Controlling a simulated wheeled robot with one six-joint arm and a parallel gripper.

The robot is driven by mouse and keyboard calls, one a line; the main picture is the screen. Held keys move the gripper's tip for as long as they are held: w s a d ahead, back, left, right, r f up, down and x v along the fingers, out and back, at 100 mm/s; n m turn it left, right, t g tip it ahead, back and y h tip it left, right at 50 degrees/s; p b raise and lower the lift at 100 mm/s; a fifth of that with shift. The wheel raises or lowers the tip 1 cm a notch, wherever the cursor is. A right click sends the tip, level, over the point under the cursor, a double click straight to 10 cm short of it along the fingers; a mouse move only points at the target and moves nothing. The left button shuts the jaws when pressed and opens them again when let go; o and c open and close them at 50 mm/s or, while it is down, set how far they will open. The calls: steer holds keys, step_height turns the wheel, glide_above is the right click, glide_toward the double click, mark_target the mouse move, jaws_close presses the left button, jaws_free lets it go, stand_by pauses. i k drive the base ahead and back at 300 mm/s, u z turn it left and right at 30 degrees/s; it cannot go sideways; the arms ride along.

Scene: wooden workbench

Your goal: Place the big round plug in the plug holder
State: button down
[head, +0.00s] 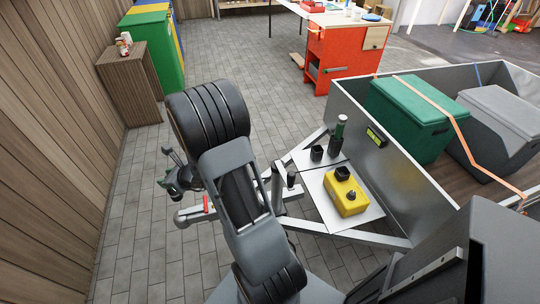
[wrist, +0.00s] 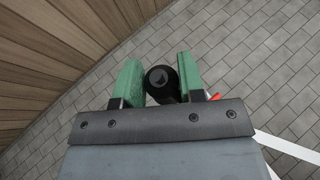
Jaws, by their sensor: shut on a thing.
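A black round plug (wrist: 162,84) sits between the two green fingers of my gripper (wrist: 160,80) in the wrist view, its round end facing the camera. The fingers close on its sides. In the head view my gripper (head: 173,183) is at the left, over the paved floor beside the trailer's drawbar, and the plug is hard to make out there. Which thing is the plug holder is not certain. Small black open-topped holders stand on the trailer's front plate, one at the back left (head: 317,153) and one by the yellow box (head: 343,173).
The trailer wall (head: 400,170) rises behind, with a green case (head: 408,118) inside. A red handle (head: 206,204) shows near the hitch. A wooden wall is left.

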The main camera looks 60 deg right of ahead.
mark_target(316, 156)
steer(key=u, duration=0.9)
steer(key=k, duration=1.8)
steer(key=z, duration=1.8)
steer(key=i, duration=1)
